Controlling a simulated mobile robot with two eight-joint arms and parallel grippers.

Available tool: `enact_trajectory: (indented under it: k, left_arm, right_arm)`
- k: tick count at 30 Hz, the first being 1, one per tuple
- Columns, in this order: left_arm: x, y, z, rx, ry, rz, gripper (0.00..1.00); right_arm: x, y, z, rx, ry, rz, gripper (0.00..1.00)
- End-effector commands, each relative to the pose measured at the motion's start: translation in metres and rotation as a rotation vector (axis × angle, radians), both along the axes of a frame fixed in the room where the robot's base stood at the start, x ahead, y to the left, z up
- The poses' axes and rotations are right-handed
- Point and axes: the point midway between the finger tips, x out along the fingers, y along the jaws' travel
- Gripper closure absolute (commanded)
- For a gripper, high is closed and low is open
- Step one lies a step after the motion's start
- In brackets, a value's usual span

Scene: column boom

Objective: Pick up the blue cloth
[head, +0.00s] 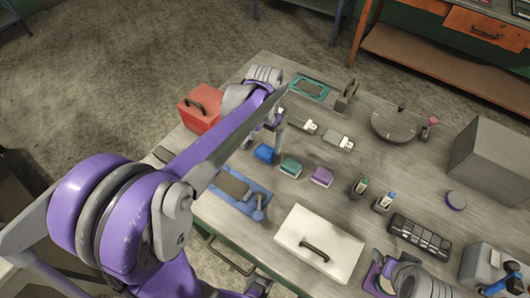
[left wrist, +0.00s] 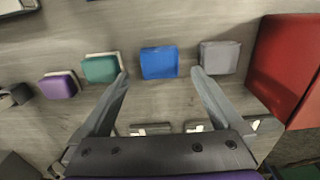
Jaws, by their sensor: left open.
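The blue cloth (head: 264,153) is a small folded block on the workbench, at the left end of the visible row of cloths. In the left wrist view the blue cloth (left wrist: 159,62) lies ahead of the gap between my fingertips. My left gripper (left wrist: 160,76) is open and empty, its fingers spread to either side of the cloth's near edge. In the head view my left gripper (head: 276,122) is partly hidden by its own arm, just beyond the blue cloth. Part of my right arm shows at the bottom right; its fingers are not clear.
A teal cloth (left wrist: 101,69) and purple cloth (left wrist: 58,85) lie left of the blue one, a grey cloth (left wrist: 218,57) right. A red box (head: 199,109) stands at the bench's left edge.

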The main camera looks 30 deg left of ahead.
Motion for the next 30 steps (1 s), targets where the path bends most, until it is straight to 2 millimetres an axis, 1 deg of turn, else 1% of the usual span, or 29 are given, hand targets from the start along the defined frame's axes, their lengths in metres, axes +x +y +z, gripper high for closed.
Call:
enact_trajectory:
  k: [4,9,12,15,20,21,23,27,29,30]
  left_arm:
    - [0.001,0.000,-0.013,0.000,-0.001,0.000,0.00]
    - [0.002,0.000,-0.039,0.000,-0.001,0.000,0.00]
    - [0.002,0.000,-0.050,0.000,-0.001,0.000,0.00]
    - [0.001,-0.001,-0.054,0.000,-0.001,0.000,0.00]
    - [0.001,0.000,-0.054,0.000,-0.001,0.000,0.00]
    - [0.001,0.000,-0.054,0.000,-0.001,0.000,0.02]
    - [0.001,0.000,-0.054,0.000,-0.001,0.000,0.13]
    - [0.001,0.000,-0.054,0.000,-0.001,0.000,0.38]
    - [0.001,0.000,-0.054,0.000,-0.001,0.000,0.49]
    - [0.001,0.000,-0.054,0.000,-0.001,0.000,0.56]
  right_arm:
    - [0.000,0.000,0.000,0.000,0.000,0.000,0.23]
    - [0.000,0.000,0.000,0.000,0.000,0.000,0.23]
    - [0.000,0.000,-0.001,0.000,0.000,0.000,0.23]
    - [0.000,0.000,-0.001,0.000,0.001,0.000,0.23]
    - [0.000,0.000,-0.001,0.000,0.001,0.000,0.23]
    - [0.000,0.000,-0.001,0.000,0.001,0.000,0.23]
    - [0.000,0.000,-0.001,0.000,0.000,0.000,0.23]
    - [0.000,0.000,-0.001,0.000,0.000,0.000,0.23]
    - [0.000,0.000,-0.001,0.000,0.000,0.000,0.23]
    - [0.000,0.000,-0.001,0.000,0.000,0.000,0.23]
